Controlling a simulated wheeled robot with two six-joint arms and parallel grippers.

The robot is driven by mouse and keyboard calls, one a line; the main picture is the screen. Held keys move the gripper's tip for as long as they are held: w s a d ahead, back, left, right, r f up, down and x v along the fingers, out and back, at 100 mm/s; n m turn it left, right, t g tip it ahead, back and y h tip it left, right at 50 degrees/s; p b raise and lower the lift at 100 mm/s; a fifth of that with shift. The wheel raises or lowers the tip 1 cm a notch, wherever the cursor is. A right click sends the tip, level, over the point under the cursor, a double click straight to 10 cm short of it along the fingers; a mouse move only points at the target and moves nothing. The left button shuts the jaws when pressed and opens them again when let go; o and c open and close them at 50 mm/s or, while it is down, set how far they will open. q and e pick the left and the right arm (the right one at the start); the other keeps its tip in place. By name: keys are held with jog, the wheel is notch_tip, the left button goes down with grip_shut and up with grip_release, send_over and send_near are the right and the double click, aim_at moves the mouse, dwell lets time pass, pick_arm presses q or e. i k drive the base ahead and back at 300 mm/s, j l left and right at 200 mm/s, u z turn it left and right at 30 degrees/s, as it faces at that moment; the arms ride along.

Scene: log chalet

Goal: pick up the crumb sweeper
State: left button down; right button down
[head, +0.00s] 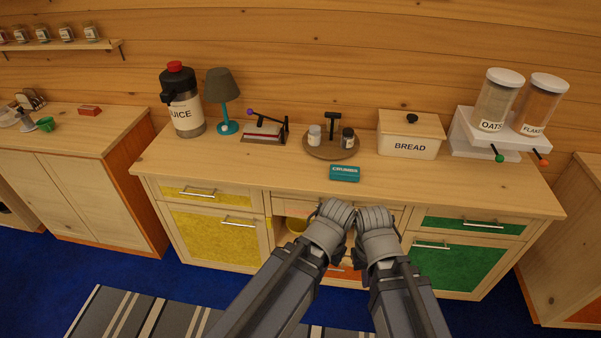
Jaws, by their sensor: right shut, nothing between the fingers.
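The crumb sweeper (345,173) is a small teal block with a light label reading CRUMBS. It lies on the wooden sideboard top (270,172), near the front edge at the middle. My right gripper (374,215) is shut and empty, in front of the sideboard, below and a little right of the sweeper in the picture. My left gripper (338,212) is close beside it, also below the sweeper; its fingers are too hard to make out to tell their state. Neither gripper appears to touch the sweeper.
Behind the sweeper stand a round tray (331,153) with shakers and a bread box (410,135). A juice dispenser (183,102), lamp (224,100) and lever device (266,130) are left, cereal dispensers (497,102) right. The counter beside the sweeper is clear.

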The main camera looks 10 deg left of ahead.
aim_at(337, 172)
jog(key=i+l+u, duration=0.1)
jog(key=i+u, duration=0.25)
jog(key=i, duration=0.2)
jog(key=i+l+u, duration=0.35)
jog(key=i, duration=0.2)
jog(key=j, duration=0.1)
